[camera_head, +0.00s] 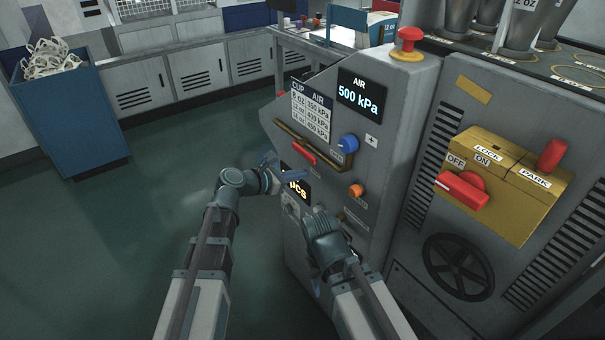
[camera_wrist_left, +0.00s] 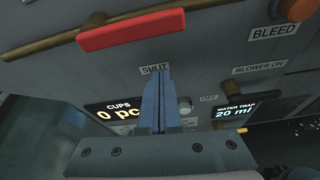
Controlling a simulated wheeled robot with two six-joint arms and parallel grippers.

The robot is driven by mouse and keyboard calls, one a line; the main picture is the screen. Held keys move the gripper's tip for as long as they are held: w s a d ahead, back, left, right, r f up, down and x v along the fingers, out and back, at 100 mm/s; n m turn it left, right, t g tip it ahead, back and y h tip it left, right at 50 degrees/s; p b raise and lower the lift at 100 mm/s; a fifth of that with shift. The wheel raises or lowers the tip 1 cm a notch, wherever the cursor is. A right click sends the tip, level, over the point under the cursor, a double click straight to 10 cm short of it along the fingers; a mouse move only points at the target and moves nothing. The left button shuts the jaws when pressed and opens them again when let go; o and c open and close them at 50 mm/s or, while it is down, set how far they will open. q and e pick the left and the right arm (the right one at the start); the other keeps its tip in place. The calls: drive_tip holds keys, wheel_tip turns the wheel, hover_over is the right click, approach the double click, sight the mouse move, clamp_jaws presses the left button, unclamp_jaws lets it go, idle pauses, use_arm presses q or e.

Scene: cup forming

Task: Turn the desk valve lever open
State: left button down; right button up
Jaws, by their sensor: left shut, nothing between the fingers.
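The valve lever (camera_head: 303,153) is a red handle on the front of the grey machine, just below a brass pipe and roughly along it. In the left wrist view the lever (camera_wrist_left: 145,28) spans the top, with a SHUT label (camera_wrist_left: 155,69) below it. My left gripper (camera_head: 288,177) is below the lever, near the panel; its blue fingers (camera_wrist_left: 158,75) are shut and empty, tips near the SHUT label and apart from the lever. My right arm reaches in low in front of the panel; its gripper (camera_head: 318,285) is mostly hidden, so its jaws cannot be read.
A blue knob (camera_head: 348,143) and an orange bleed knob (camera_head: 356,191) are right of the lever. An air display (camera_head: 361,96) reads 500 kPa. A yellow box (camera_head: 510,190) with red handles stands farther right. The floor (camera_head: 150,230) at left is clear.

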use_arm(q)
drive_tip(key=p+v, duration=0.2)
drive_tip(key=v, duration=0.7)
drive_tip(key=shift+a+r, duration=0.2)
drive_tip(key=shift+a, duration=0.1)
drive_tip(key=s+d+f+m+g+y, duration=0.4)
drive_tip(key=s+d+f+m+g, duration=0.25)
drive_tip(key=s+f+m, duration=0.55)
drive_tip(key=s+a+f+m+g+y, duration=0.3)
drive_tip(key=s+m+y, duration=0.55)
drive_tip(key=m, duration=0.75)
wheel_tip(320, 180, up, 19)
drive_tip(key=a+p, duration=0.1)
drive_tip(key=p, duration=1.7)
drive_tip(key=shift+s+a+f+t+p, duration=0.2)
drive_tip(key=shift+a+t+p, duration=0.1)
drive_tip(key=shift+t, duration=0.05)
